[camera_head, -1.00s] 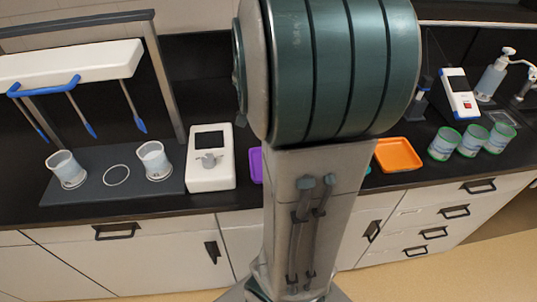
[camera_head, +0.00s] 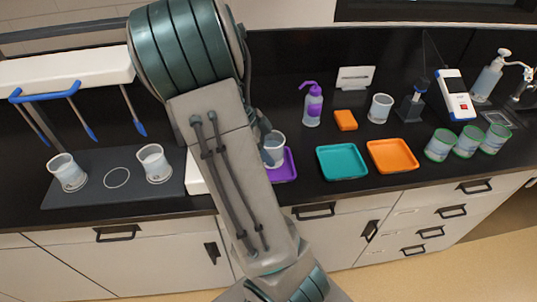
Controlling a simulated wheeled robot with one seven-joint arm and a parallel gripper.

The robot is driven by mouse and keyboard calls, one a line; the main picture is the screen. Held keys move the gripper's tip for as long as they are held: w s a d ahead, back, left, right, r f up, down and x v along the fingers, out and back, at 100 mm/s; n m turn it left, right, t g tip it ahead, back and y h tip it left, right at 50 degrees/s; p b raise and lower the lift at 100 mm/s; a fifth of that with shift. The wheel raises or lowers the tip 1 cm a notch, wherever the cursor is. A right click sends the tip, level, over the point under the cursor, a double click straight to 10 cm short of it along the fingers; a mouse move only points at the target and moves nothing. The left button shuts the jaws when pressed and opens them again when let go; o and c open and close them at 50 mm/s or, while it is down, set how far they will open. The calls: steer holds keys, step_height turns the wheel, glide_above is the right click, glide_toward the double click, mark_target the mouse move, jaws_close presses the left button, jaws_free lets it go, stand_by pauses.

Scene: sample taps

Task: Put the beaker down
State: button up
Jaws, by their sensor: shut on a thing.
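A clear beaker (camera_head: 274,150) shows just right of my arm, at the purple tray (camera_head: 288,170). My gripper (camera_head: 265,132) is mostly hidden behind my arm; only a dark part of it shows at the beaker's upper left. It is shut on the beaker. The beaker looks upright. I cannot tell whether its base touches the tray or hangs a little above it.
A teal tray (camera_head: 342,162) and an orange tray (camera_head: 392,156) lie to the right. Behind them stand a purple wash bottle (camera_head: 312,104), an orange block (camera_head: 345,120) and another beaker (camera_head: 380,109). Two beakers stand on the grey mat (camera_head: 100,190) at left.

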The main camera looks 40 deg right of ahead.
steer(key=shift+f, duration=1.5)
steer(key=shift+f, duration=0.1)
steer(key=shift+f, duration=0.1)
steer(key=o, duration=1.1)
steer(key=shift+r, duration=0.2)
steer(key=b+v, duration=0.1)
steer(key=v, duration=1)
steer(key=s+a+r+n+t+y, duration=0.2)
steer(key=s+a+n, duration=0.4)
steer(key=a+n, duration=0.3)
steer(key=s+a+r+n+t+y, duration=0.2)
steer(key=s+a+n+t, duration=0.3)
steer(key=n, duration=1.2)
steer(key=s+a, duration=0.1)
steer(key=a, duration=0.3)
steer(key=shift+r+n, duration=0.15)
steer(key=shift+n, duration=0.25)
